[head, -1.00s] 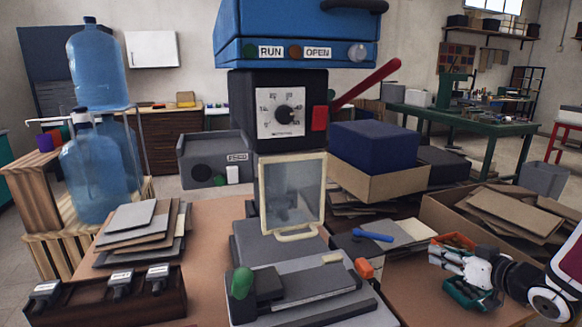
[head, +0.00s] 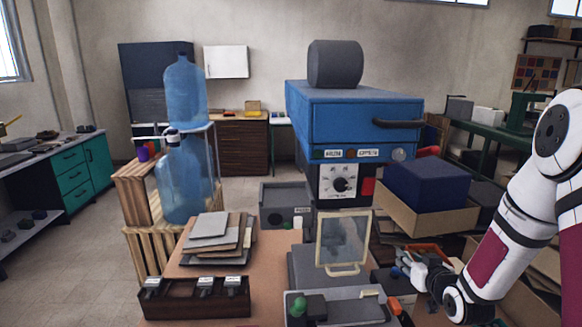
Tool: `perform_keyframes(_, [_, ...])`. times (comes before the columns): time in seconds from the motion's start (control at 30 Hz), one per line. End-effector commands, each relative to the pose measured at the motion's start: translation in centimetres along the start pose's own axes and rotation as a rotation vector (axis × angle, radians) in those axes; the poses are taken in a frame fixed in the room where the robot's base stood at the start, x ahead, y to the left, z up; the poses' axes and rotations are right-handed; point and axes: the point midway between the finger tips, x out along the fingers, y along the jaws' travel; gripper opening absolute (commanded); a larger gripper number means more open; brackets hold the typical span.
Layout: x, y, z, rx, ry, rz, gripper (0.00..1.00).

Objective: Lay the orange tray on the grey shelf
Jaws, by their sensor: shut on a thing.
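The orange tray (head: 432,248) is a small, shallow piece at the right, against my gripper (head: 408,264). My gripper is shut on it, just above the workbench. The fingertips are small and partly hidden here, so the exact grip on its edge is unclear. A grey lower shelf (head: 38,222) shows at the far left, under a bench top, with several small dark things on it. It is well apart from my gripper.
A blue machine (head: 352,115) with a clear framed guard (head: 343,240) stands left of my gripper. A box with dark blue foam (head: 428,185) is behind it. Stacked sheets (head: 215,238), a dark caddy (head: 195,300) and water bottles (head: 185,175) stand further left. Floor (head: 85,260) is clear by the shelf.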

Motion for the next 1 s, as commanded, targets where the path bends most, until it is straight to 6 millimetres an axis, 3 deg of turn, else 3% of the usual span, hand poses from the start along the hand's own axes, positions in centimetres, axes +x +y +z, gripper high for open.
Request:
perform_keyframes(0.03, [-1.2,-1.4,-0.7,-0.001,-0.001,-0.005,0.00])
perform_keyframes(0.3, [-5.2,-7.6,-1.6,0.002,-0.002,0.006,0.00])
perform_keyframes(0.5, [-8.2,-11.2,-1.7,0.004,-0.001,0.012,0.00])
perform_keyframes(0.73, [-9.6,-13.0,-1.3,0.005,0.000,0.017,0.00])
perform_keyframes(1.0, [-7.8,-13.1,1.5,0.005,-0.001,0.019,0.00])
